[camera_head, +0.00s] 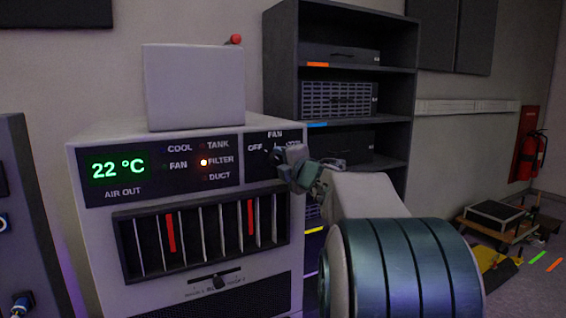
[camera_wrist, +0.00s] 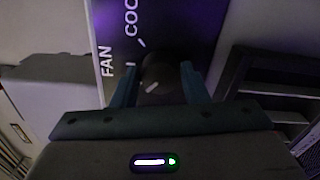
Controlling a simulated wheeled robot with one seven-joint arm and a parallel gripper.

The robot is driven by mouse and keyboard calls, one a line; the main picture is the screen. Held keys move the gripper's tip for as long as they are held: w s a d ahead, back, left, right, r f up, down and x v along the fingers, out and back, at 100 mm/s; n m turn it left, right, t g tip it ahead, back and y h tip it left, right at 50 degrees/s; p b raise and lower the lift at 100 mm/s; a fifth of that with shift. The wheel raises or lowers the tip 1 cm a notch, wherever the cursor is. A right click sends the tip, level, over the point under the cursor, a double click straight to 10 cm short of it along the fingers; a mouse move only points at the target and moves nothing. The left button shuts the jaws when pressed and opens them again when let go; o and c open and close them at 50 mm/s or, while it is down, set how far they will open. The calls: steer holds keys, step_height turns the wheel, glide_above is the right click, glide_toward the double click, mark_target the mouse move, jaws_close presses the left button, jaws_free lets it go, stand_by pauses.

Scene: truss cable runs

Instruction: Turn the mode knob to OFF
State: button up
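The fan panel (camera_head: 284,136) on the grey unit has FAN printed above, OFF at its left and a label at its right that my gripper partly covers. In the wrist view FAN and COOL show on the panel (camera_wrist: 185,25); OFF does not. The mode knob (camera_wrist: 160,87) is dark, with a short pale slanting line on it. My gripper (camera_wrist: 158,82) faces it, with one finger on each side; it also shows at the panel in the head view (camera_head: 282,160). The fingers stand apart. Whether they touch the knob cannot be told.
A dark shelf rack (camera_head: 283,60) stands close behind and right. A box (camera_head: 195,87) sits on top.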

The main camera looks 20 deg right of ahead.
steer(key=o, duration=0.3)
steer(key=s+p, duration=0.1)
steer(key=s, duration=1.3)
steer(key=shift+d, duration=0.25)
steer(key=shift+w, duration=0.1)
steer(key=s+a+f+m+g+p, duration=0.2)
steer(key=s+a+m+g+p, duration=0.5)
steer(key=s+a+m+p, duration=0.2)
steer(key=s+a+f+m+g+p, duration=0.3)
steer(key=s+a+m+g+p, duration=0.5)
steer(key=p, duration=0.5)
steer(key=s+a+m, duration=0.2)
steer(key=s+m, duration=0.1)
steer(key=shift+s+f+m+h, duration=0.15)
steer(key=shift+f+m+h, duration=0.15)
steer(key=shift+m, duration=0.1)
